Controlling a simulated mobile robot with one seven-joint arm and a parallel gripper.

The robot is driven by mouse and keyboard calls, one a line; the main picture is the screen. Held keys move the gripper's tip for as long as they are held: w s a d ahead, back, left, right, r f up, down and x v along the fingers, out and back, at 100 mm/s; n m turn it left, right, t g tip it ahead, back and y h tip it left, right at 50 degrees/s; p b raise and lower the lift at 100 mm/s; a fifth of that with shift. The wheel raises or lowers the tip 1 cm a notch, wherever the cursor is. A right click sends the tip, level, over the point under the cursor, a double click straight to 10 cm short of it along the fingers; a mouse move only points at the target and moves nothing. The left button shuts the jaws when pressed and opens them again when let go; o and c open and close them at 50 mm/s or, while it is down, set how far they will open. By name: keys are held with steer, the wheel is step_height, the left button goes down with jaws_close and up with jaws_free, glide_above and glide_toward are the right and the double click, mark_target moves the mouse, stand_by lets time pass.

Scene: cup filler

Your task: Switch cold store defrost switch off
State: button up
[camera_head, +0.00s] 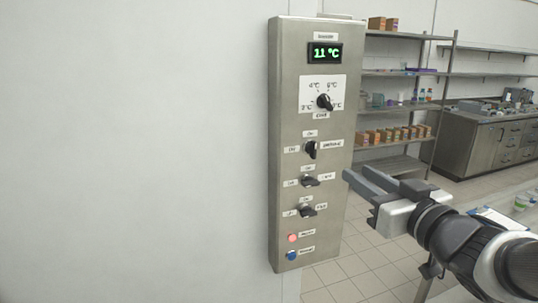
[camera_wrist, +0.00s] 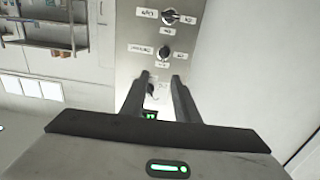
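The cold store control panel (camera_head: 283,110) is a tall steel box on the wall. The switch with the longest side label, which I take for the defrost switch (camera_head: 310,149), is black, its handle upright towards the top label; small lettering is hard to read. It also shows in the wrist view (camera_wrist: 165,52), upside down, just beyond the fingertips. My gripper (camera_head: 356,173) is right of the panel in the head view, apart from the switch. In the wrist view my gripper (camera_wrist: 161,77) has two separated fingers with nothing held between them.
The display (camera_head: 325,53) reads 11 °C above a temperature knob (camera_head: 325,101). Two more switches, an upper (camera_head: 310,181) and a lower (camera_head: 307,211), sit below, with a red button (camera_head: 292,238) and blue button (camera_head: 291,256). Shelves (camera_head: 400,105) stand behind at right.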

steer(key=p, duration=0.3)
glide_toward(315, 147)
steer(key=shift+y, duration=0.3)
steer(key=x, duration=0.9)
steer(key=shift+d, duration=0.2)
jaws_close()
